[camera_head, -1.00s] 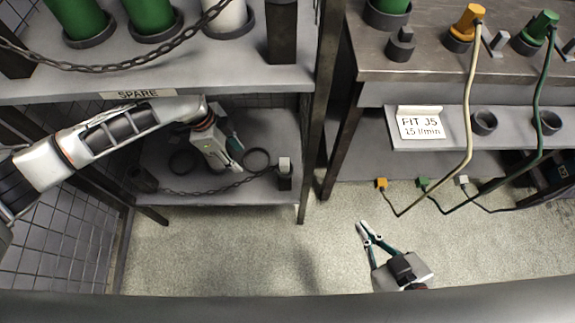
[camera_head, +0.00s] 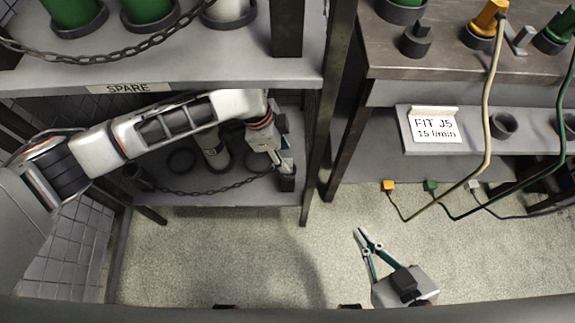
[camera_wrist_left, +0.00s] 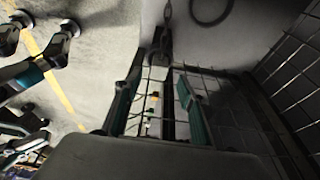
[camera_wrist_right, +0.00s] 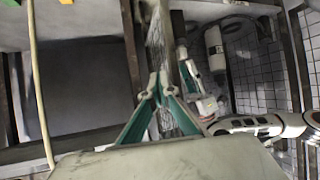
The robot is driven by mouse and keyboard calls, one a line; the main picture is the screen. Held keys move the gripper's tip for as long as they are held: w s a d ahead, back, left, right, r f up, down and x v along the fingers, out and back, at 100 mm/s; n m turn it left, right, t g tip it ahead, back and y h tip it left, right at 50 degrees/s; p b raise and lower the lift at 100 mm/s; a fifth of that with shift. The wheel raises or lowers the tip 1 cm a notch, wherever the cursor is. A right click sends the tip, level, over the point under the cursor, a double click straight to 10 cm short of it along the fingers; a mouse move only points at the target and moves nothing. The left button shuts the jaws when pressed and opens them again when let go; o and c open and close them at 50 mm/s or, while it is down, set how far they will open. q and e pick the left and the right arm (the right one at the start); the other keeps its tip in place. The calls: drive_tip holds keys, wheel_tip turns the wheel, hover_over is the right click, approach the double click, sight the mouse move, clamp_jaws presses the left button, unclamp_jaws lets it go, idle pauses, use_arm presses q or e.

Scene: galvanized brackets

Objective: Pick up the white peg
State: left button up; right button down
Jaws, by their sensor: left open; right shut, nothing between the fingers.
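A white peg (camera_head: 213,152) stands in a dark ring on the lower shelf, partly hidden by my left arm; it also shows in the right wrist view (camera_wrist_right: 215,48). Another white cylinder (camera_head: 229,10) stands in a ring on the upper shelf, its top cut off. My left gripper (camera_head: 286,163) is open, right of the lower peg, at the dark post (camera_head: 288,184) on the shelf's front right corner. In the left wrist view a chain (camera_wrist_left: 167,25) lies ahead of its fingers. My right gripper (camera_head: 360,237) is shut and empty, low over the floor.
A chain (camera_head: 215,190) crosses the lower shelf's front between posts. An empty ring (camera_head: 181,161) is left of the peg. Green cylinders (camera_head: 73,10) stand on the upper shelf. The right bench (camera_head: 440,65) has cables hanging from it.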

use_arm(q)
drive_tip(key=x, duration=0.1)
drive_tip(key=b+x, duration=0.1)
drive_tip(key=x, duration=0.2)
drive_tip(key=shift+s+a+f, duration=0.2)
drive_tip(key=shift+s+f, duration=0.15)
drive_tip(key=shift+f, duration=0.05)
drive_tip(key=shift+w+d, duration=0.1)
drive_tip(key=shift+w, duration=0.1)
drive_tip(key=shift+r, duration=0.1)
clamp_jaws()
use_arm(e)
drive_tip(key=shift+w+a+r+m+t, duration=0.15)
drive_tip(key=shift+w+a+r, duration=0.25)
drive_tip(key=shift+r, duration=0.1)
drive_tip(key=shift+w+a+r+m+t, duration=0.15)
drive_tip(key=shift+w+a+r, duration=0.1)
drive_tip(key=shift+a+r, duration=0.2)
